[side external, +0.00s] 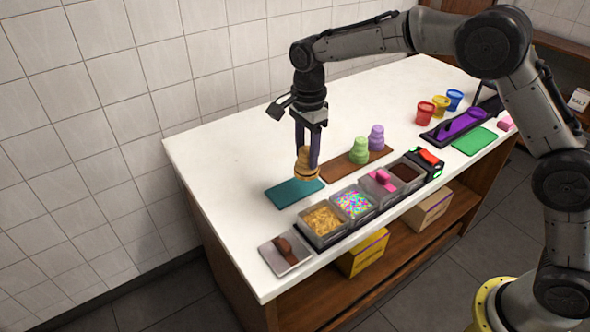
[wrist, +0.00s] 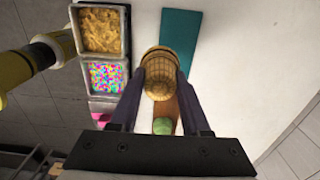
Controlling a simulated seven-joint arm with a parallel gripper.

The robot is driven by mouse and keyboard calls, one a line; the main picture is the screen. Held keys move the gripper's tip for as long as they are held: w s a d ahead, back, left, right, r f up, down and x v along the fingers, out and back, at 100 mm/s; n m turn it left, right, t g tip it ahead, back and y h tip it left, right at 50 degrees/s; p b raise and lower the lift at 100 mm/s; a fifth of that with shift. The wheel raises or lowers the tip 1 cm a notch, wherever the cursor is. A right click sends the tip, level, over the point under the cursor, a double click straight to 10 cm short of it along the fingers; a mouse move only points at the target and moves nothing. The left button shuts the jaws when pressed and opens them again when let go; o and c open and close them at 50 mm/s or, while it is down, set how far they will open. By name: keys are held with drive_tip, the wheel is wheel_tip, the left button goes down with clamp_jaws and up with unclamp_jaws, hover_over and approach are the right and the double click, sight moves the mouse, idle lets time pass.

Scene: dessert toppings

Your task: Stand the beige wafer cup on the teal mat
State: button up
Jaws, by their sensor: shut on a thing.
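The beige wafer cup (side external: 306,162) is held between the fingers of my gripper (side external: 307,150) in the side view. The gripper is shut on the cup. The teal mat (side external: 285,194) lies flat on the white counter, just below and left of the cup in the side view. It also shows in the wrist view (wrist: 181,28), partly hidden behind the cup. I cannot tell whether the cup touches the mat or is above it.
A brown board (side external: 337,169) with a green cup (side external: 359,150) and a purple cup (side external: 376,138) is beside my gripper. A row of topping bins (side external: 323,240) runs along the front edge.

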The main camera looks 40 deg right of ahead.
drive_tip(key=w+f, duration=0.1)
drive_tip(key=f, duration=0.1)
drive_tip(key=w+f, duration=0.2)
drive_tip(key=shift+a, duration=0.4)
drive_tip(key=shift+w+f, duration=0.15)
drive_tip(key=shift+f, duration=1.4)
drive_tip(key=shift+f, duration=0.2)
drive_tip(key=o, duration=1)
drive_tip(key=shift+r, duration=0.15)
wheel_tip(320, 180, up, 12)
drive_tip(key=shift+r, duration=0.15)
